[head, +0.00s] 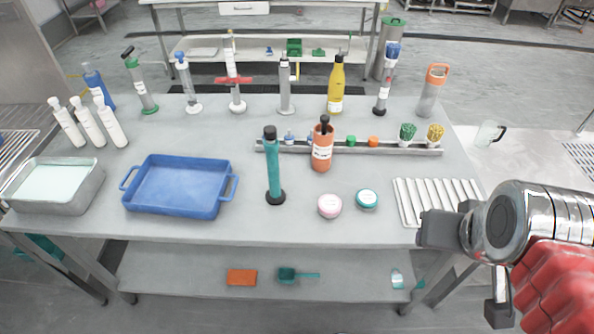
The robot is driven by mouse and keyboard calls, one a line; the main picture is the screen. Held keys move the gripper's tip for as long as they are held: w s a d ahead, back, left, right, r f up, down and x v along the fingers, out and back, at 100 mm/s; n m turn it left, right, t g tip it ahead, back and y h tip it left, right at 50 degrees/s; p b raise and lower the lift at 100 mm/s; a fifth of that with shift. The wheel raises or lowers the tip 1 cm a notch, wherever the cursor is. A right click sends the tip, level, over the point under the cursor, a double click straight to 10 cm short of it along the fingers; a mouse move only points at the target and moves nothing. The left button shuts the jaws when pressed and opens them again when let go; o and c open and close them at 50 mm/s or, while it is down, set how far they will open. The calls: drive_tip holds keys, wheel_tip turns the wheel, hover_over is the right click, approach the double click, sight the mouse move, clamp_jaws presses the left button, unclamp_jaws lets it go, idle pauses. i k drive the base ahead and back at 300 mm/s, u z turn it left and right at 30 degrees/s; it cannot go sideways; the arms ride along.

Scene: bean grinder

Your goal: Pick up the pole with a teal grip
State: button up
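The pole with a teal grip (273,172) stands upright on the grey table, front of centre. It has a dark round base and a dark cap on top. My gripper (466,270) is at the right, near the table's front right corner. Its two dark-tipped fingers look spread wide apart with nothing between them. It is well to the right of the pole and not touching it.
A blue tray (178,187) lies left of the pole. An orange bottle (322,146) stands close behind it to the right. Several bottles line the back.

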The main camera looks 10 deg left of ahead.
sight(276, 196)
drive_tip(key=z, duration=0.5)
drive_tip(key=k, duration=0.75)
drive_tip(key=u, duration=2)
drive_tip(key=i, duration=0.95)
drive_tip(key=u, duration=0.05)
